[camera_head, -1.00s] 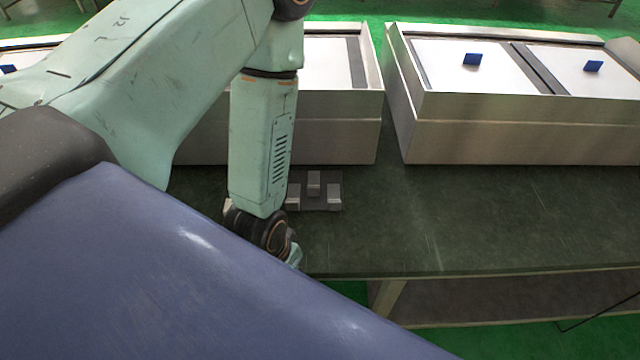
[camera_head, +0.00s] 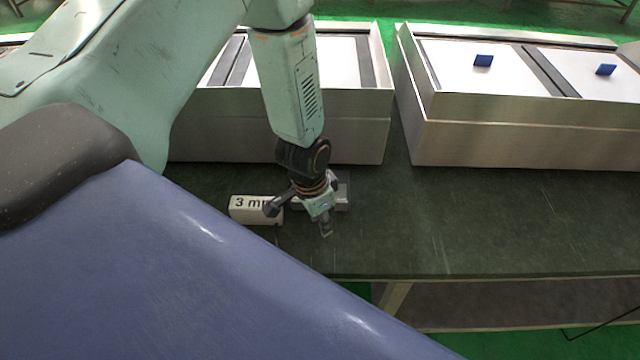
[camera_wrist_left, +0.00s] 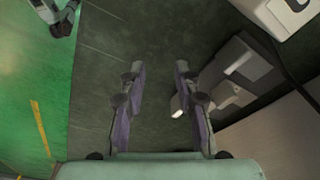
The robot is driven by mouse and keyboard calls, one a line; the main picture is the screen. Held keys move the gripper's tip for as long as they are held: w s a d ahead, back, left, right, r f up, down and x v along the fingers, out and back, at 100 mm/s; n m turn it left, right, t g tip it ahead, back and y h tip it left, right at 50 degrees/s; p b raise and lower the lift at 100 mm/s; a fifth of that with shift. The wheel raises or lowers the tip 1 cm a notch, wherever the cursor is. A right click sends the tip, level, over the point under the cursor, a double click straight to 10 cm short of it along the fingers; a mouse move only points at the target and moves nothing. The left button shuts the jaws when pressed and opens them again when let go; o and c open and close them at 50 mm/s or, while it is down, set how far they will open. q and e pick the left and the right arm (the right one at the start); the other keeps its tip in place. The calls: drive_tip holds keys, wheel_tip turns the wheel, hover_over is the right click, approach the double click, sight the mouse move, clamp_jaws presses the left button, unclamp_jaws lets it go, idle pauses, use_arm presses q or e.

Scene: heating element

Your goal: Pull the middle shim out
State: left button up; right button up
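My left gripper (camera_head: 322,222) hangs low over the dark table in the head view, in front of the grey shim holder (camera_head: 343,192), and hides most of it. One block (camera_wrist_left: 180,104) is close beside the right finger; another (camera_wrist_left: 226,94) is farther right. I cannot tell for sure which is the middle shim, nor whether the finger touches a block. My right gripper is not in view.
A white block marked "3 mm" (camera_head: 243,206) stands left of the gripper; a white block also shows in the left wrist view (camera_wrist_left: 280,14). Metal boxes (camera_head: 500,135) stand along the back. The table's right side (camera_head: 480,220) is clear up to its front edge.

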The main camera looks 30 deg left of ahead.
use_arm(q)
drive_tip(key=w+a+r+m, duration=0.1)
drive_tip(key=w, duration=0.1)
drive_tip(key=w+r+m, duration=0.1)
drive_tip(key=w+a+r+m, duration=0.1)
drive_tip(key=w, duration=0.1)
drive_tip(key=shift+w+a+g, duration=0.3)
drive_tip(key=shift+w, duration=0.05)
drive_tip(key=w+a+r+m, duration=0.1)
drive_tip(key=r, duration=0.1)
drive_tip(key=w+a+r+m, duration=0.2)
drive_tip(key=shift+r+g+y+b, duration=0.1)
drive_tip(key=shift+g+y+b, duration=0.3)
wheel_tip(320, 180, down, 8)
drive_tip(key=shift+r+b, duration=0.15)
drive_tip(key=shift+b, duration=0.95)
clamp_jaws()
